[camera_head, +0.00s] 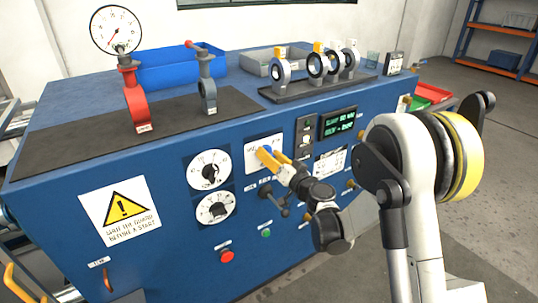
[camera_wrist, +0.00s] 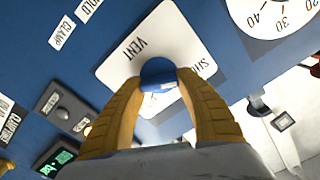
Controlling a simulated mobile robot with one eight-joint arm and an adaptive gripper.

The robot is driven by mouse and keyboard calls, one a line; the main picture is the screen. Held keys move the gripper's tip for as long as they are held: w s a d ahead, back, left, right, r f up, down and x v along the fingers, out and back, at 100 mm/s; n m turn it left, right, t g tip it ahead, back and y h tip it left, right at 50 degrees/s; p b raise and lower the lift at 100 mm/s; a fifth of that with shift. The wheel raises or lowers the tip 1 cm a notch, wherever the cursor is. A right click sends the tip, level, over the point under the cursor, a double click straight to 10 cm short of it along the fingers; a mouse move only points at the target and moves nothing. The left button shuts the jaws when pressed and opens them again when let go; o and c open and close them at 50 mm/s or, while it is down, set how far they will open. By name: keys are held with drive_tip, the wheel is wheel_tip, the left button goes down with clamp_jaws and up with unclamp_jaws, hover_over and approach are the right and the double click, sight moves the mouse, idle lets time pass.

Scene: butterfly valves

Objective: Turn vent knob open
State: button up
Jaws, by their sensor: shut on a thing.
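The vent knob (camera_wrist: 157,70) is a blue knob on a white plate (camera_wrist: 122,62) marked VENT, with a second word partly hidden. In the head view, the plate (camera_head: 262,143) is on the front of the blue cabinet, and the knob is largely hidden by the fingers. My gripper (camera_head: 270,157) has yellow fingers and reaches the plate from the right. In the wrist view, its fingers (camera_wrist: 160,84) are shut on the blue knob, one on each side. The plate's lower part is hidden behind the fingers.
Two white dials (camera_head: 209,170) sit left of the plate. A black lever (camera_head: 273,197), a red button (camera_head: 227,256) and a green button (camera_head: 266,233) are below. A green-lit display (camera_head: 338,123) is to the right. Valves stand on the cabinet top (camera_head: 75,93).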

drive_tip(key=shift+m, duration=0.4)
drive_tip(key=m, duration=0.4)
drive_tip(key=shift+w+m, duration=0.1)
drive_tip(key=shift+m, duration=0.2)
drive_tip(key=m, duration=0.6)
drive_tip(key=shift+f, duration=0.15)
drive_tip(key=m, duration=0.6)
drive_tip(key=shift+f+m, duration=0.15)
drive_tip(key=shift+m, duration=0.25)
drive_tip(key=m, duration=0.5)
drive_tip(key=shift+f+m, duration=0.1)
drive_tip(key=shift+m, duration=0.2)
drive_tip(key=o, duration=1.2)
